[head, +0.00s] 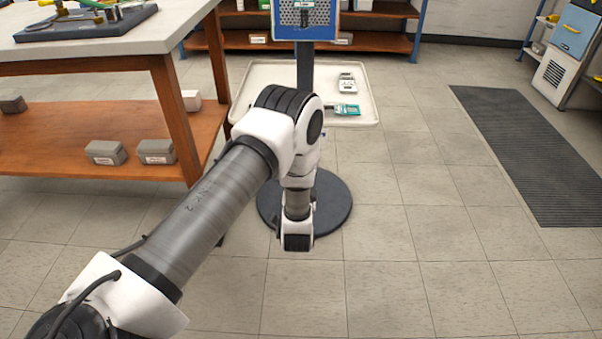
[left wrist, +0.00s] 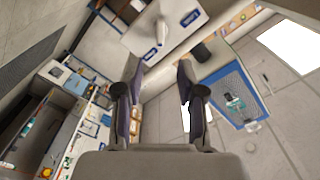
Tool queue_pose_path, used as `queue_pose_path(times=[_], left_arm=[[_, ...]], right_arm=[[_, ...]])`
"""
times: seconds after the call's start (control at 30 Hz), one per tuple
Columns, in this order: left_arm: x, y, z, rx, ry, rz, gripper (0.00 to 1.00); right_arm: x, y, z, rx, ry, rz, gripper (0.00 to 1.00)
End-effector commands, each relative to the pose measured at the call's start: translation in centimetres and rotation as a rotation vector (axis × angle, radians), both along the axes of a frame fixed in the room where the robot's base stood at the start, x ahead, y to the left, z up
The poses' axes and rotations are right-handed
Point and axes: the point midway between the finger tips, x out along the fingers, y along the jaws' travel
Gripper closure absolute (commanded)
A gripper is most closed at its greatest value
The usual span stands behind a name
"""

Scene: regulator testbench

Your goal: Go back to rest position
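My left arm reaches in from the lower left of the head view and its wrist hangs over the dark round base (head: 340,205) of a stand. The fingers of my left gripper cannot be made out in the head view. In the left wrist view my left gripper (left wrist: 160,68) has its two dark fingers wide apart, with nothing between them. My right gripper is in neither view.
A pale tray (head: 245,85) sits behind my arm, holding a grey device (head: 347,83) and a green item (head: 346,110). A blue-framed pegboard (head: 285,31) stands above it. A workbench (head: 120,45) is at left. Floor at right is clear around a dark mat (head: 525,150).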

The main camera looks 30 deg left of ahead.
Motion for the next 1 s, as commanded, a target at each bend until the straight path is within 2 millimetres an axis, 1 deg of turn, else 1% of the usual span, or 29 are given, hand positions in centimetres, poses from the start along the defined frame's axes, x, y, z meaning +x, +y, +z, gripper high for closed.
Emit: queue_pose_path(times=[0.47, 0.57, 0.67, 0.7, 0.77, 0.8, 0.87, 0.9, 0.97, 1.0], left_arm=[[0.0, -0.1, -0.2, 0.0, 0.003, -0.003, 0.61], [-1.6, -1.2, -1.8, -0.006, 0.068, -0.03, 0.61], [-5.3, -3.4, -5.9, -0.096, 0.251, -0.101, 0.61], [-7.6, -4.5, -8.0, -0.17, 0.346, -0.129, 0.61], [-11.4, -6.2, -11.0, -0.299, 0.493, -0.152, 0.61], [-14.2, -7.4, -12.7, -0.385, 0.589, -0.156, 0.61], [-18.1, -8.8, -14.4, -0.5, 0.714, -0.144, 0.61], [-20.6, -9.6, -15.2, -0.568, 0.789, -0.129, 0.61], [-24.1, -10.7, -16.0, -0.662, 0.892, -0.096, 0.61], [-26.4, -11.3, -16.3, -0.717, 0.957, -0.067, 0.61]], right_arm=[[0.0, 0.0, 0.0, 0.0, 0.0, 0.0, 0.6], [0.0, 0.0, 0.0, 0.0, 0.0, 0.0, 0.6], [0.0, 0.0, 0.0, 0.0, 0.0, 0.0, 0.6], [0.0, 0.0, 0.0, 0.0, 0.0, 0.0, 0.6], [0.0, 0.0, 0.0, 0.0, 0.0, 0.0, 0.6], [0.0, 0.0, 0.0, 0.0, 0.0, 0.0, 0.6], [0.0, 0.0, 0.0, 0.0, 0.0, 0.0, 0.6], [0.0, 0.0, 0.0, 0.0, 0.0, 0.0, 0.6], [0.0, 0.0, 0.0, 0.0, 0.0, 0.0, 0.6], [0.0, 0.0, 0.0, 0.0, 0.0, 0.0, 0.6]])
